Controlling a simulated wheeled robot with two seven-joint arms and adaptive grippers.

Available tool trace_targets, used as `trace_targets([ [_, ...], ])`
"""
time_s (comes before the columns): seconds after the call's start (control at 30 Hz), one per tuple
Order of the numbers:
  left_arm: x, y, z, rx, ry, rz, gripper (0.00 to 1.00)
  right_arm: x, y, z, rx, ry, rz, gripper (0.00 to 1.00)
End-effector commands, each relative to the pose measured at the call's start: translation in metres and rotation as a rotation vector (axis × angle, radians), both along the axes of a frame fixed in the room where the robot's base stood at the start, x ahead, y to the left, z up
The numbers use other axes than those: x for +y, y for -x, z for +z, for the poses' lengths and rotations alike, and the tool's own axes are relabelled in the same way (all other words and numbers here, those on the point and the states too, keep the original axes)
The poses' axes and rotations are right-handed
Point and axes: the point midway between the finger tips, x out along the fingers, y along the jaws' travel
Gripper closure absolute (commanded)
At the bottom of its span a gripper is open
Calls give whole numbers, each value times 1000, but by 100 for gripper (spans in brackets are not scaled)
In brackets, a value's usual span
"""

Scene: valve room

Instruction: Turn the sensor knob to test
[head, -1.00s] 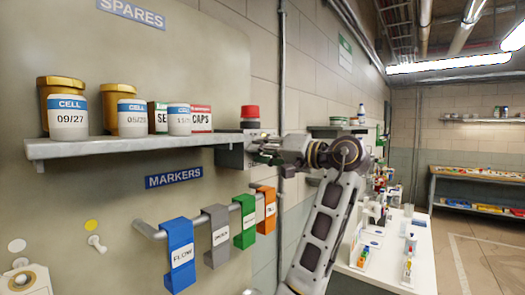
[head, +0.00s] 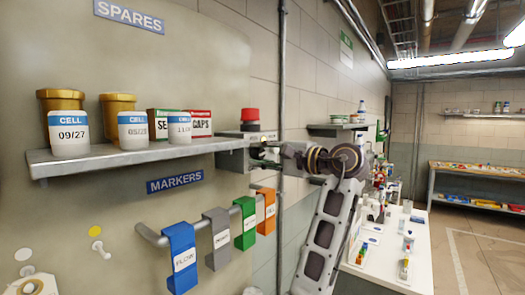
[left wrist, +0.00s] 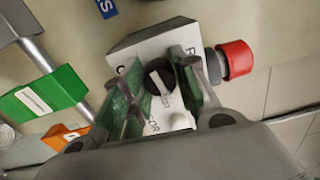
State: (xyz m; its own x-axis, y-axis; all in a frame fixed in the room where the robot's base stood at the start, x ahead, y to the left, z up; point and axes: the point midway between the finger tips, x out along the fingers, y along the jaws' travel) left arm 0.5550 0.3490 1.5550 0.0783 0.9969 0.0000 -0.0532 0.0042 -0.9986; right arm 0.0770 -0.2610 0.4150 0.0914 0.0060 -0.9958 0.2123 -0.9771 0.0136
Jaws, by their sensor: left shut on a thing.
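The sensor box (head: 231,154) is a grey box on the wall panel at the right end of the shelf. In the left wrist view its pale face (left wrist: 182,38) carries partly covered lettering and a round black knob (left wrist: 158,78) with a light pointer mark. My left gripper (left wrist: 163,86) has one finger on each side of this knob and is shut on it. In the head view my left gripper (head: 264,154) is at the box's right side, and the knob is hidden there. My right gripper is not in view.
A red button (head: 250,116) stands on the box; it also shows in the left wrist view (left wrist: 236,60). A shelf (head: 100,160) with cell jars (head: 69,127) is to the left. Coloured markers (head: 181,258) hang on a rail below. A white bench (head: 395,255) stands behind the arm.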

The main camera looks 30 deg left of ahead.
Motion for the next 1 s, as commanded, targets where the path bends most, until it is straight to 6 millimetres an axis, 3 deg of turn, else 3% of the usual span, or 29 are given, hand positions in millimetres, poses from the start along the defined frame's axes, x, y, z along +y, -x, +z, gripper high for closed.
trace_targets([
  [0.3,0,0,0,136,-10,-1,95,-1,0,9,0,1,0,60],
  [0.8,0,0,-1,159,-11,-1,95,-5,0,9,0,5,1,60],
  [0.83,0,0,-1,159,-11,-1,70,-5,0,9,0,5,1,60],
  [1.0,0,0,-1,158,-11,0,49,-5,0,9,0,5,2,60],
])
